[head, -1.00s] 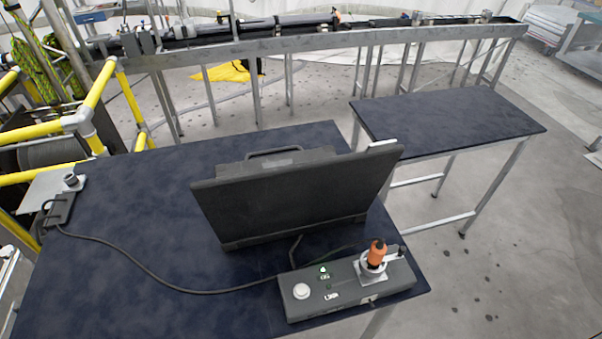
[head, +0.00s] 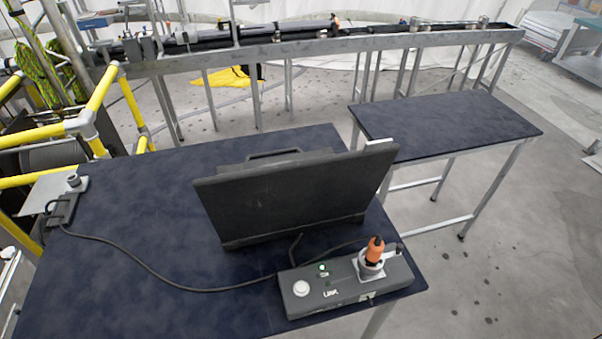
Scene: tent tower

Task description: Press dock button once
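A dark grey control box (head: 340,298) lies near the front right edge of the dark blue table (head: 130,220). A round white button (head: 301,287) sits on the box's left end. A small green-lit control (head: 323,268) is near its back edge, and a label reading "LINK" (head: 330,293) is on its top. An orange-topped plug or knob (head: 375,250) stands upright in a light round mount at the box's right end. I cannot tell which control is the dock button. Neither of my grippers shows in the head view.
A black open case or screen (head: 295,200) stands just behind the box. A black cable (head: 150,275) runs from the box to a small device (head: 65,203) at the table's left. A second table (head: 445,125) stands back right. Yellow railings (head: 98,95) border the left.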

